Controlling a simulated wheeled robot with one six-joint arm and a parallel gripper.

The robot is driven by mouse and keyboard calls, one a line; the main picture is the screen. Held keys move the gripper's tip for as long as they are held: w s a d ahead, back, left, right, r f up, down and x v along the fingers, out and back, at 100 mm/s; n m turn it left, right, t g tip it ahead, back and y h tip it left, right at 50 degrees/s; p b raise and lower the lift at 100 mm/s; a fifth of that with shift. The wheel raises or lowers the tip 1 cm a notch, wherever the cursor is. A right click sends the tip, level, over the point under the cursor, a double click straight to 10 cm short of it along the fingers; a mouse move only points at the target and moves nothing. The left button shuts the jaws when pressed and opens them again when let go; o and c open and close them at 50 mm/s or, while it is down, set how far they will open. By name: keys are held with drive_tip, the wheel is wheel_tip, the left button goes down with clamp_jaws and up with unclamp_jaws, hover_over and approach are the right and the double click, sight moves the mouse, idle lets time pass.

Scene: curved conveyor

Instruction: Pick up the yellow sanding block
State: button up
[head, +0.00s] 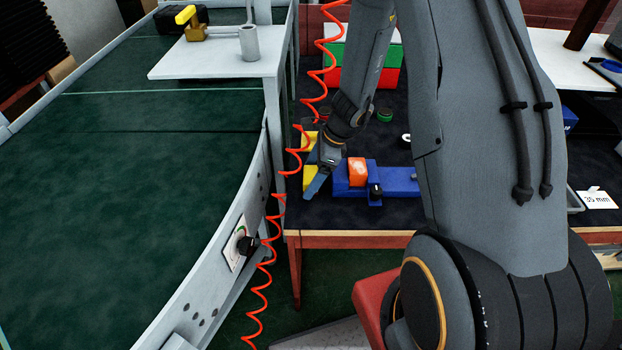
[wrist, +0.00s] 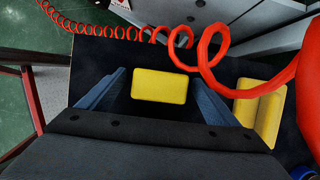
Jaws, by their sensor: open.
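The yellow sanding block (wrist: 160,86) lies on the dark table top and shows whole between my two blue-grey fingers in the wrist view. In the head view the block (head: 310,179) shows near the table's left end, partly hidden by my gripper. My gripper (head: 313,177) is open and points down at it, with one finger on each side and a visible gap to each. I cannot tell exactly how far down the fingers reach. A second yellow piece (wrist: 262,112), with a raised edge, lies outside my right finger in the wrist view; it also shows behind my gripper (head: 309,140).
A coiled orange-red hose (head: 296,158) hangs close to my gripper and crosses the wrist view. A blue tool (head: 400,181) with an orange part lies just right of my gripper. The green curved conveyor (head: 130,190) runs along the left, its grey rail beside the table.

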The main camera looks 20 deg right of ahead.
sight(311, 174)
drive_tip(key=c, duration=1.2)
drive_tip(key=shift+o, duration=0.2)
drive_tip(key=shift+r, duration=0.1)
wheel_tip(311, 174, up, 10)
drive_tip(key=shift+f+b, duration=0.1)
drive_tip(key=shift+b, duration=0.25)
